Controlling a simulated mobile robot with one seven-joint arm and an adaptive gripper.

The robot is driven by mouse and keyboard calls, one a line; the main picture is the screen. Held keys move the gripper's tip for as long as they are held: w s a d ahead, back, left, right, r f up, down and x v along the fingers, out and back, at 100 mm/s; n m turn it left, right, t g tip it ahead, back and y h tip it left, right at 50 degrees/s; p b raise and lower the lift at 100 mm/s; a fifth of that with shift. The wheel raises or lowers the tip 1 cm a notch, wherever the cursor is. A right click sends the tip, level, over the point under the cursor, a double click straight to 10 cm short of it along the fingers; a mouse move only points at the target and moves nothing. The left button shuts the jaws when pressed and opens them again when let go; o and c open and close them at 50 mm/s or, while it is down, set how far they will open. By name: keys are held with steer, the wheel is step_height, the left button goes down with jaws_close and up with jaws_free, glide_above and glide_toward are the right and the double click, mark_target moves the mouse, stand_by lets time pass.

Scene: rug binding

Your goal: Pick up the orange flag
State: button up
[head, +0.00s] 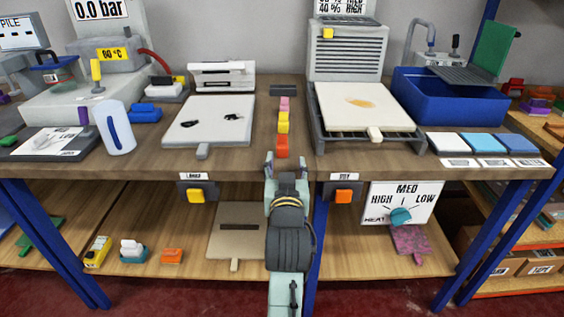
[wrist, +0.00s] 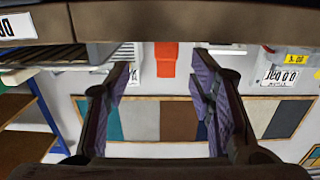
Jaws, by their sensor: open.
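The likely orange flag is a small orange piece (head: 282,146) near the front edge of the worktop. It stands in a line with a yellow piece (head: 283,123) and a pink piece (head: 285,104) behind it. My gripper (head: 286,172) is just in front of it, at the worktop's front edge, and looks apart from it. In the wrist view an orange piece (wrist: 166,58) shows between the two spread fingers of my gripper (wrist: 162,76). The fingers are open with nothing held between them. The lower part of the orange piece is hard to make out.
The worktop's edge (wrist: 200,22) crosses the top of the wrist view. A white board (head: 200,135) lies left and a cream board (head: 350,115) on a rack right. Yellow (head: 195,196) and orange (head: 344,196) buttons sit below the edge. Another orange block (head: 172,256) lies on the lower shelf.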

mark_target(282, 149)
steer(key=shift+w+p, duration=0.6)
steer(key=shift+w, duration=0.5)
steer(key=w, duration=0.1)
steer(key=w+p, duration=0.1)
steer(key=w, duration=0.1)
steer(key=w+a+p, duration=0.1)
steer(key=w, duration=0.1)
steer(key=shift+w+r, duration=0.2)
steer(key=shift+w+f, duration=0.1)
steer(key=shift+w, duration=0.15)
steer(key=shift+c, duration=0.3)
jaws_close()
